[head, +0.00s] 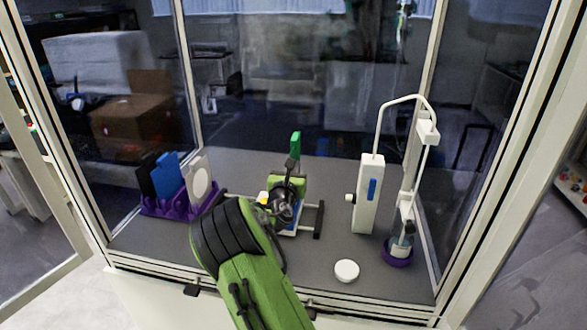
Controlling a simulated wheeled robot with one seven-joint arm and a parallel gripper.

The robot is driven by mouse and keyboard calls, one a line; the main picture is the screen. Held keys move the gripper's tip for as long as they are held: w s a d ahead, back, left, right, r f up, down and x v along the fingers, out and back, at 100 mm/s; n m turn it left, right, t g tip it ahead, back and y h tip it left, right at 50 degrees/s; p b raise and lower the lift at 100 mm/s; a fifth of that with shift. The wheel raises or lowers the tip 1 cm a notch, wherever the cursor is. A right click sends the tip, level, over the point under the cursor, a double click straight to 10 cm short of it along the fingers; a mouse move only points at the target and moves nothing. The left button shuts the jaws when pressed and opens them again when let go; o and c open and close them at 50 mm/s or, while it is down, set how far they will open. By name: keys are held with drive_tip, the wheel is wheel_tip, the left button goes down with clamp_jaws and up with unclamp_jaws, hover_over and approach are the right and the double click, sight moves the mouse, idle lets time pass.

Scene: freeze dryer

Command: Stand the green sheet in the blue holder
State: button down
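The green sheet (295,145) stands up narrow, nearly edge-on to the head camera, in the middle of the glass-walled chamber. My gripper (292,167) points away from the camera just below it and appears closed on its lower part; the fingers are small and partly hidden by my wrist. A small blue part (289,233), perhaps the blue holder, shows low behind my wrist, beside a white and black frame. Most of it is hidden, so I cannot tell how the sheet lines up with it.
A purple rack (151,209) at left holds black, blue and pale sheets. A white stand (367,195) with a bent tube and a purple-based flask (398,253) are at right. A white round lid (346,271) lies at the front. Glass walls and posts enclose the grey floor.

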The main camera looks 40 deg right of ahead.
drive_tip(key=shift+f+b, duration=0.85)
drive_tip(key=shift+f, duration=0.65)
